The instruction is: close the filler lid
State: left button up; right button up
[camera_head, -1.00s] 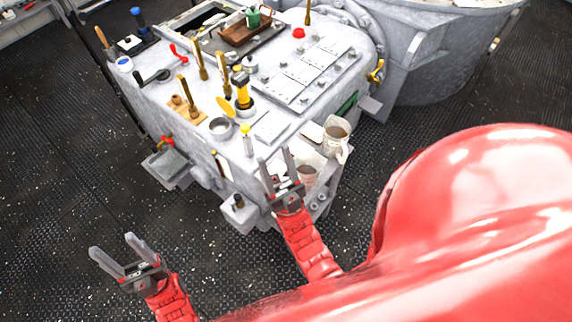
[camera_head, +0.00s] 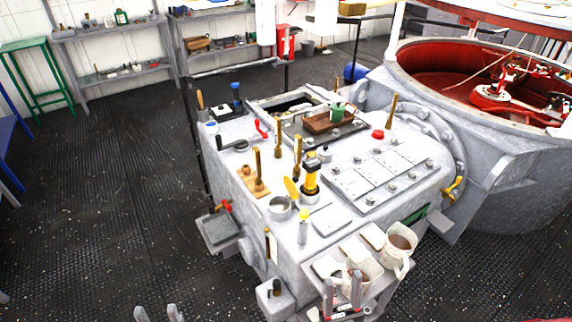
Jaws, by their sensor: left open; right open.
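The filler is a short grey round neck (camera_head: 279,211) on top of the grey machine. A yellow oval lid (camera_head: 291,190) stands tilted up at its right rear edge, so the neck is uncovered. My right gripper (camera_head: 342,292) is open and empty at the machine's front, over the shelf with mugs, nearer to me than the filler. My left gripper (camera_head: 159,314) is open at the bottom edge, left of the machine, with only its fingertips showing. Neither gripper touches the lid.
Mugs (camera_head: 400,246) crowd the front shelf. A red-lined vat (camera_head: 430,78) is behind right. The floor at left is open.

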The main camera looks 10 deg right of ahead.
aim_at(291, 186)
jog(key=l+u, duration=0.2)
jog(key=l, duration=0.35)
jog(key=l+u, duration=0.15)
jog(key=l, duration=0.4)
jog(key=l+u, duration=0.2)
jog(key=l, duration=0.35)
jog(key=k+l+u, duration=0.15)
jog(key=l, duration=0.35)
jog(key=k+l+u, duration=0.2)
jog(key=l, duration=0.35)
jog(key=i+l+u, duration=0.15)
jog(key=l, duration=0.2)
jog(key=i+l+u, duration=0.15)
jog(key=l, duration=0.2)
jog(key=l+u, duration=0.15)
jog(key=l, duration=0.2)
jog(key=l+u, duration=0.25)
jog(key=u, duration=0.25)
jog(key=k+l, duration=0.05)
